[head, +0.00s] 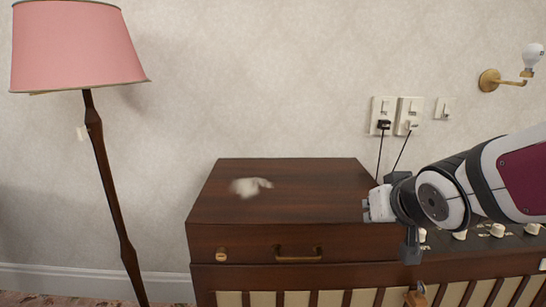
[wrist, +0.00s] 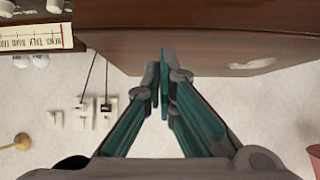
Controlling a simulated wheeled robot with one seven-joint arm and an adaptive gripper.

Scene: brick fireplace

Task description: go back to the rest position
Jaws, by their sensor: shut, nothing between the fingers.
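My gripper (wrist: 160,68) is in the wrist view with its two fingers together and nothing between them. In the head view, my arm reaches in from the right edge and my gripper (head: 378,204) is at the right side of a dark wooden cabinet (head: 275,222), in front of part of it. I cannot tell whether it touches the cabinet. The wrist view is turned over, with the cabinet (wrist: 205,20) along its top edge.
A pale whitish patch (head: 250,187) lies on the cabinet top. Knobs (head: 497,230) line the panel at right. Sockets (head: 410,115) with two plugged cords are on the wall. A pink-shaded floor lamp (head: 75,45) stands at left, and a brass wall lamp (head: 489,80) is at right.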

